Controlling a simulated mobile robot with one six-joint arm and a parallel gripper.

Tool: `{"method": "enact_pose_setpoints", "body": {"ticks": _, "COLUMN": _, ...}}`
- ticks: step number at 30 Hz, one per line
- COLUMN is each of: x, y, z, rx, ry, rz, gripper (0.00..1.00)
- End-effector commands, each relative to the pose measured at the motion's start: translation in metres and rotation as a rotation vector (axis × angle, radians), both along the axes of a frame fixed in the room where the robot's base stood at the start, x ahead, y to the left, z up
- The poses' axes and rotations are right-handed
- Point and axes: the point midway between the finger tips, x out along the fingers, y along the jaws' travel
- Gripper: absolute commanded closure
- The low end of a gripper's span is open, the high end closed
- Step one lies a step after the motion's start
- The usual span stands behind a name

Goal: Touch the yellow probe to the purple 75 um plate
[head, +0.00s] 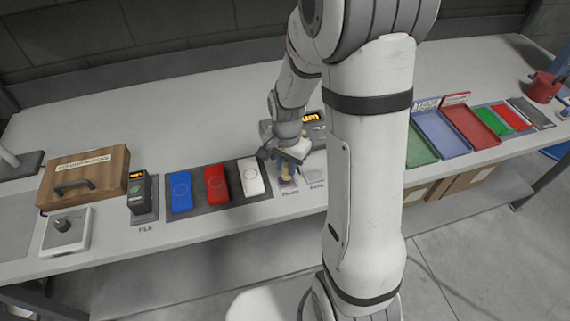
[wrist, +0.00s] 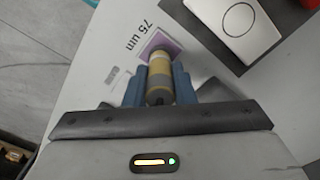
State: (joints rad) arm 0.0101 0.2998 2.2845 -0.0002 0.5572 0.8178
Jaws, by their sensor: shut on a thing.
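My gripper (wrist: 159,90) is shut on the yellow probe (wrist: 159,65), which has yellow and grey bands. The probe's far end lies over the purple plate (wrist: 155,41), beside the printed "75 um" label. In the wrist view the tip covers part of the plate; I cannot tell whether they touch. In the head view my gripper (head: 287,168) is low over the bench, and a bit of the purple plate (head: 288,184) shows beneath the probe.
A gauge with an orange display (head: 310,117) stands behind my gripper. A white block (head: 251,177), a red block (head: 217,184) and a blue block (head: 180,191) lie on a dark mat to the left. A pale plate (head: 314,174) lies to the right. Coloured trays (head: 440,135) stand farther right.

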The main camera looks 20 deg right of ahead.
Motion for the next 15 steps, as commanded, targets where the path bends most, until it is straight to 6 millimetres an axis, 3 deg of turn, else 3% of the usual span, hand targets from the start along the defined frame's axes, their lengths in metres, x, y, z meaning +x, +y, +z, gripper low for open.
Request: {"method": "enact_pose_setpoints", "body": {"ticks": 15, "x": 0.0001, "y": 0.0006, "z": -0.0044, "rx": 0.0, "ry": 0.0, "rz": 0.001, "gripper": 1.0}}
